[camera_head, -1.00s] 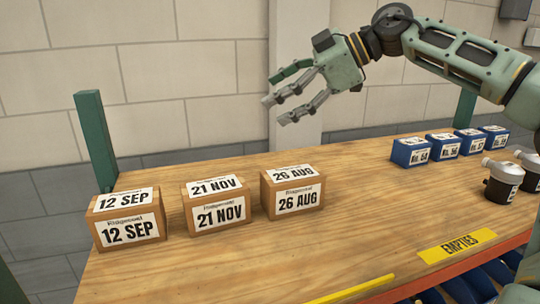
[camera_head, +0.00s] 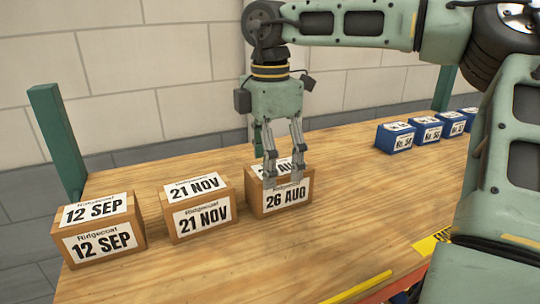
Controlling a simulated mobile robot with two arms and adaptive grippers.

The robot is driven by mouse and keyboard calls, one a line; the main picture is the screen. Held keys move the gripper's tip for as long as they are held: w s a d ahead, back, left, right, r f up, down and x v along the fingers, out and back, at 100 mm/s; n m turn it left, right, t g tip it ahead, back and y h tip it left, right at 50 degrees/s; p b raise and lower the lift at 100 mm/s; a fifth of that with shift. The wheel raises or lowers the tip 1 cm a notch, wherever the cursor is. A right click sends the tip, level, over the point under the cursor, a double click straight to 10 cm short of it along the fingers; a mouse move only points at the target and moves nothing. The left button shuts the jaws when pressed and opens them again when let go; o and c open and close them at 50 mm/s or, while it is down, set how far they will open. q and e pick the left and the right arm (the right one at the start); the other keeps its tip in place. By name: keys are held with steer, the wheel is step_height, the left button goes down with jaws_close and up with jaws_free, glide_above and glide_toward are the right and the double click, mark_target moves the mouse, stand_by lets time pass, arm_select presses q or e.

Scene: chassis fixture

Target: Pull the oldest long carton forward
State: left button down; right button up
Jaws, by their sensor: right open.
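Three brown long cartons stand in a row on the wooden table, with white date labels on their fronts and tops. The 12 SEP carton (camera_head: 101,254) is at the left, the 21 NOV carton (camera_head: 200,232) in the middle, and the 26 AUG carton (camera_head: 293,206) at the right. 26 AUG is the earliest date by month order; no year is readable. My right gripper (camera_head: 284,183) points down over the 26 AUG carton, its fingers open and hiding part of its top label. I cannot tell whether the fingers touch the carton. My left gripper is not in view.
Several small blue boxes (camera_head: 395,140) stand at the right rear of the wooden table (camera_head: 200,275). Green posts (camera_head: 60,145) rise at its back corners. A yellow label (camera_head: 428,244) is partly hidden by my right arm. Bare table lies in front of the cartons.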

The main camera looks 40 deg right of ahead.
mark_target(271, 190)
step_height(271, 190, down, 6)
steer(key=shift+r+p, duration=0.1)
steer(key=shift+p, duration=1)
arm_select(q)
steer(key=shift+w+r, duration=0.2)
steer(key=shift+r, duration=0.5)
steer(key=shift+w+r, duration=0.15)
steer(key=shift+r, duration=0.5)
arm_select(e)
steer(key=shift+f, duration=0.7)
steer(key=shift+c, duration=0.6)
steer(key=c, duration=1.6)
steer(key=shift+d, duration=0.1)
